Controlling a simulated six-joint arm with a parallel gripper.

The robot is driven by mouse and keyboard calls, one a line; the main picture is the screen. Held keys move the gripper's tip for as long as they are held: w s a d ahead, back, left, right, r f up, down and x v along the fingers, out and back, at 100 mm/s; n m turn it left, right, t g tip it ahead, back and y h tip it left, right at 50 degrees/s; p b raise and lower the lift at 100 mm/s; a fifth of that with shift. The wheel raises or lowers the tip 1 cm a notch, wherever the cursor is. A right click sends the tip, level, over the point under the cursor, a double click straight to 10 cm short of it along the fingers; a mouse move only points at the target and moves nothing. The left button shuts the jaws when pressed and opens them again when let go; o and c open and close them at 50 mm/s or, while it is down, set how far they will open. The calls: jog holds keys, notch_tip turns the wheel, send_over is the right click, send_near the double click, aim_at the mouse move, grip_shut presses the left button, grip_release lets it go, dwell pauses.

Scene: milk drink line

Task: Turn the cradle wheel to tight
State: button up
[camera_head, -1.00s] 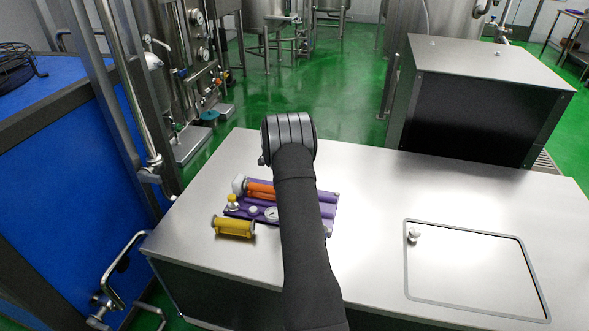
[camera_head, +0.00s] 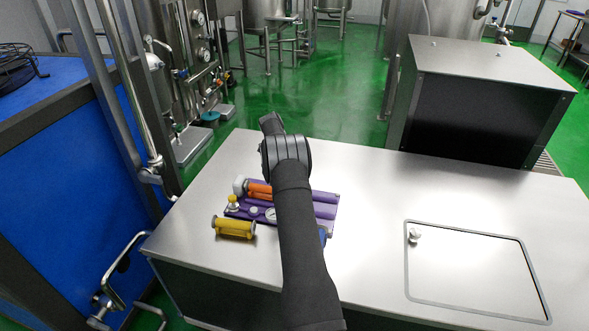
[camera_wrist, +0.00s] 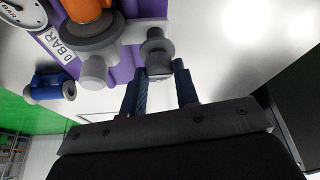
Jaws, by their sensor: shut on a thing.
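The purple cradle (camera_head: 325,197) lies on the steel bench, partly hidden behind my arm in the head view. It also shows in the wrist view (camera_wrist: 125,72). An orange cylinder (camera_head: 260,190) lies in it. In the wrist view the cradle wheel (camera_wrist: 157,48) is a dark grey disc with a pale grey end, at the cradle's near side. My gripper (camera_wrist: 162,80) has its two blue fingers on either side of that end and is shut on the wheel. Their contact is partly hidden. No tight mark is readable. The head view hides my gripper behind my arm.
A dial gauge (camera_wrist: 24,13) and a "0 BAR" label (camera_wrist: 59,46) sit on the cradle. A yellow spool (camera_head: 233,228) lies left of the cradle; a blue spool (camera_wrist: 48,88) shows in the wrist view. The bench right of my arm is clear up to a framed hatch (camera_head: 470,268).

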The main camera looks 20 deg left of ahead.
dwell(0.4)
jog(key=o, duration=1)
jog(key=v, duration=1.7)
jog(key=shift+a+r, duration=0.15)
jog(key=shift+a, duration=0.05)
jog(key=x, duration=1.7)
jog(key=shift+d, duration=0.2)
